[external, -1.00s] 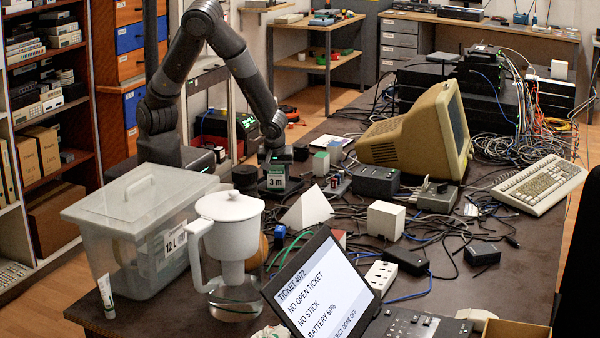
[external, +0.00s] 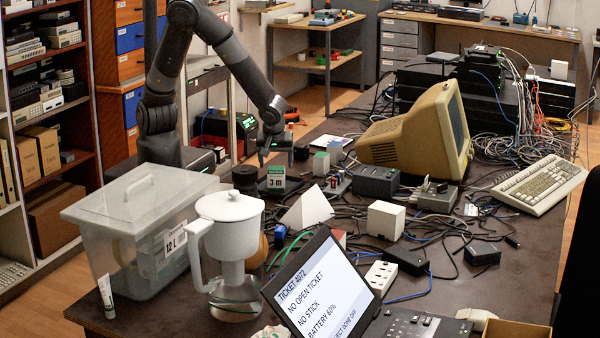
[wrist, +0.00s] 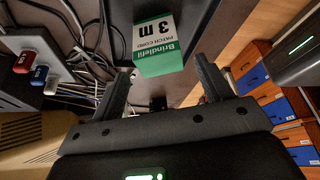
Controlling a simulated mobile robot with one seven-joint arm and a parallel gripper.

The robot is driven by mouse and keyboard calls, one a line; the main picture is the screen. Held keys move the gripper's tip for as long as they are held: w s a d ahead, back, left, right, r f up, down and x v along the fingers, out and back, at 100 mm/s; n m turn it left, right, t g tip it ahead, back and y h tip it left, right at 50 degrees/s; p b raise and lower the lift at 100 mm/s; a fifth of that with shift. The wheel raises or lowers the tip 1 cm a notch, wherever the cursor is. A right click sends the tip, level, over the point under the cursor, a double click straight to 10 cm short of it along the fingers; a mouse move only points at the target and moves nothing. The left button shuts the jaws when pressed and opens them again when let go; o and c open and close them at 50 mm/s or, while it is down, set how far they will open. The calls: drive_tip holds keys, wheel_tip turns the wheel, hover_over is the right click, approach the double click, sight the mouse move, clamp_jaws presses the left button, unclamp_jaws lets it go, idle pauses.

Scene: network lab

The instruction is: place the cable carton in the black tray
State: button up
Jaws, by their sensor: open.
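The cable carton (external: 276,178) is a small green and white box marked 3 m. It stands upright in the black tray (external: 292,186), a low dark tray near the table's far left edge. In the wrist view the carton (wrist: 157,45) stands beyond my fingertips, with the dark tray floor (wrist: 190,15) around it. My gripper (external: 277,157) is above the carton, apart from it. In the wrist view my gripper (wrist: 162,75) is open, its two fingers wide apart with nothing between them. The tray's near side is partly hidden by cables and the carton.
A dark round object (external: 245,178) stands just left of the tray. A white pitcher (external: 230,235) and a lidded clear bin (external: 140,225) are nearer. Small green and white blocks (external: 321,164) stand to the right. Loose cables cover the table's middle.

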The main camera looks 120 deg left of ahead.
drive_tip(key=s+d+r+m+t+h, duration=0.1)
drive_tip(key=s+d+r+m+t, duration=0.1)
drive_tip(key=s+d+r+m, duration=0.2)
drive_tip(key=s+d+r+m+t+h, duration=0.1)
drive_tip(key=s+d+r+m, duration=0.3)
drive_tip(key=r+m, duration=0.7)
drive_tip(key=s+d+r+m+t+h, duration=0.2)
drive_tip(key=s+d+r+m+t, duration=0.2)
drive_tip(key=r+m, duration=0.3)
wheel_tip(320, 180, up, 5)
drive_tip(key=shift+s+d+f, duration=0.2)
drive_tip(key=shift+s+d, duration=0.05)
drive_tip(key=shift+d, duration=0.15)
